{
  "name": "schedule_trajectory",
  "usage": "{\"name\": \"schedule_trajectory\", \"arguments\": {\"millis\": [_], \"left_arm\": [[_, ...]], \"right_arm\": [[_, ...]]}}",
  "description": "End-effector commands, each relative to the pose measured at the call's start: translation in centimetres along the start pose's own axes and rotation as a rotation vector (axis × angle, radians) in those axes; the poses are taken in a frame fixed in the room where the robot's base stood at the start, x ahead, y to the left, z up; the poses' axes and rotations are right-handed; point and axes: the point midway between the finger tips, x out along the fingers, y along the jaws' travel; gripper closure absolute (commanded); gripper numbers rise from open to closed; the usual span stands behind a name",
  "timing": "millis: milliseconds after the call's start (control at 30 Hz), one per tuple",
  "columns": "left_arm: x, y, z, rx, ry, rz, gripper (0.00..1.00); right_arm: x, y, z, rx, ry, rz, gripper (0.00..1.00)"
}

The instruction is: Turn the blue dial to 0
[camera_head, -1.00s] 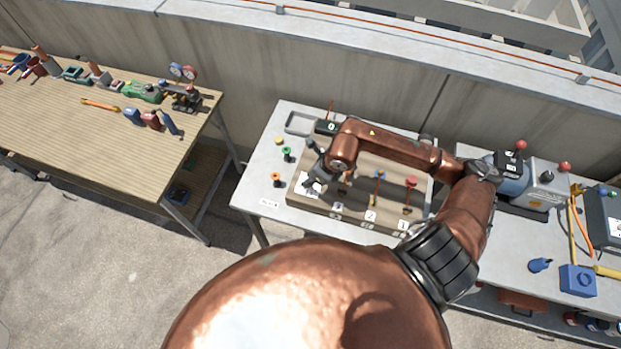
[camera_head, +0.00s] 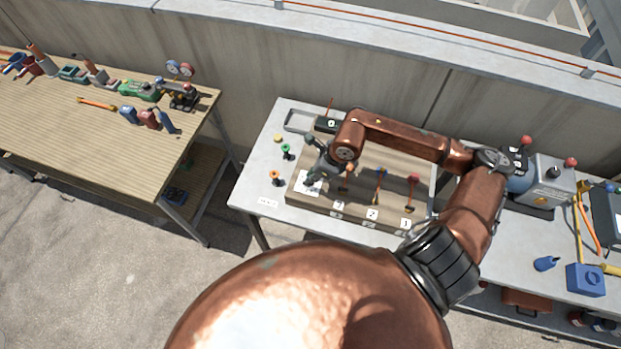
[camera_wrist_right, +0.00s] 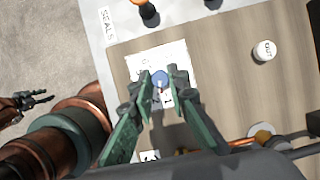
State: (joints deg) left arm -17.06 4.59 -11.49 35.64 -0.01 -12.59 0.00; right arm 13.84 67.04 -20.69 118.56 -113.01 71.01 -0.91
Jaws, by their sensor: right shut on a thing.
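The blue dial (camera_wrist_right: 159,77) shows between my right fingertips in the right wrist view, over a white marked plate (camera_wrist_right: 135,62) on a wooden board (camera_head: 330,207). A small red mark shows near its lower edge; the number it points at cannot be read. My right gripper (camera_wrist_right: 161,82) is shut on the dial, with one green finger on each side. In the head view my right gripper (camera_head: 313,180) reaches down to the plate at the board's left end and hides the dial. A small dark gripper, seemingly my left (camera_wrist_right: 32,100), shows at the wrist view's left edge, its jaws unclear.
Levers with a blue (camera_head: 379,173) and a red knob (camera_head: 412,177) stand on the board to the right. Green (camera_head: 286,148) and orange (camera_head: 274,174) knobbed pieces stand left of it. A grey machine (camera_head: 548,180) is farther right. A tool-covered wooden table (camera_head: 60,130) stands left.

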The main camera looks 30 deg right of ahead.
Motion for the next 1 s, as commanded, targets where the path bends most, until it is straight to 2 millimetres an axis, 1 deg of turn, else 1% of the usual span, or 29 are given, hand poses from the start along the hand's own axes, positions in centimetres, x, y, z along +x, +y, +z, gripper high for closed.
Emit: {"name": "schedule_trajectory", "arguments": {"millis": [33, 100, 500, 800, 1000], "left_arm": [[1.1, 0.1, 0.4, 0.000, -0.005, 0.001, 0.60], [1.9, 0.2, 0.8, 0.000, -0.010, 0.001, 0.60], [6.1, 0.5, 2.5, -0.001, -0.032, 0.004, 0.60], [8.2, 0.6, 3.4, -0.001, -0.044, 0.006, 0.60], [9.0, 0.7, 3.7, -0.001, -0.049, 0.006, 0.60]], "right_arm": [[0.7, -0.2, -0.3, -0.037, 0.004, 0.014, 1.00], [0.7, -0.2, -0.3, -0.097, 0.004, 0.040, 1.00], [0.7, -0.4, -0.2, -0.440, 0.002, 0.185, 1.00], [0.6, -0.4, -0.1, -0.639, 0.002, 0.267, 1.00], [0.5, -0.4, 0.0, -0.718, 0.002, 0.300, 1.00]]}}
